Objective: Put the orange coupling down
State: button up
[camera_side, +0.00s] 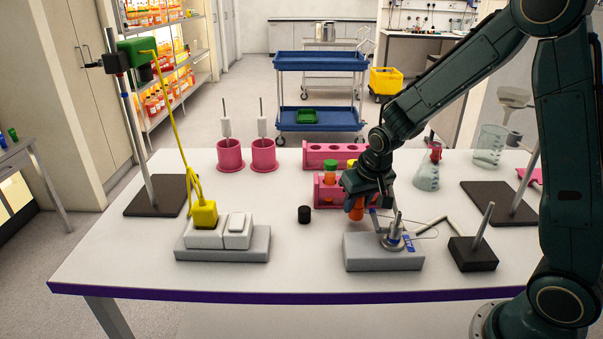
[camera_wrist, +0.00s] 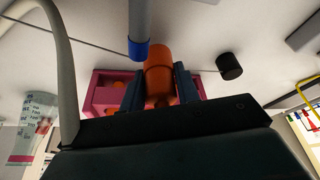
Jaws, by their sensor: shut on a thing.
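The orange coupling (camera_side: 356,210) is held in my gripper (camera_side: 360,200) above the white table, just behind the grey block with the metal post. In the wrist view the orange coupling (camera_wrist: 158,62) sits between the two dark fingers of my gripper (camera_wrist: 158,88), which are shut on it. Its far end points away from the palm. Whether its lower end touches anything cannot be told. My gripper hides part of it in the side view.
A pink rack (camera_side: 318,196) with tubes stands just left of my gripper. A black cylinder (camera_side: 304,214) stands on the table to the left. A grey block (camera_side: 383,258) with a metal post is in front. A flask (camera_side: 427,175) stands to the right.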

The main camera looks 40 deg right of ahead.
jog(key=shift+f, duration=1.1)
jog(key=shift+f, duration=0.15)
jog(key=o, duration=1.1)
jog(key=shift+o, duration=0.2)
jog(key=v, duration=1.2)
jog(key=shift+r, duration=0.2)
